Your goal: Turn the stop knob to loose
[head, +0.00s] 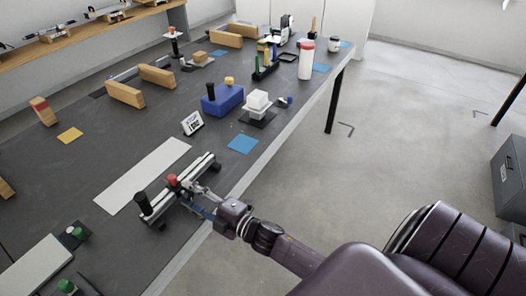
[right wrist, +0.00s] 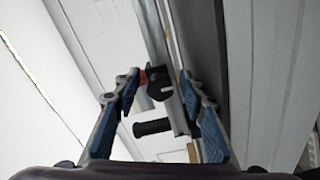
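A metal rail fixture (head: 180,188) lies near the table's front edge. It carries a red knob (head: 172,180), and a black cylindrical handle (head: 143,203) stands at its left end. In the right wrist view a black knob (right wrist: 160,84) shows on the rail, with a bit of red (right wrist: 143,77) beside it and the black handle (right wrist: 152,127) nearer. Which one is the stop knob is not marked. My right gripper (head: 190,196) is at the rail's front side; in its wrist view its blue-padded fingers (right wrist: 158,80) are apart on either side of the black knob. Contact cannot be told. My left gripper is not in view.
A long white plate (head: 143,175) lies behind the rail. A blue square (head: 243,144), a small sign (head: 192,123) and a blue block (head: 222,100) are farther back. Green knobs (head: 80,233) stand at the left front. Open floor lies to the right of the table.

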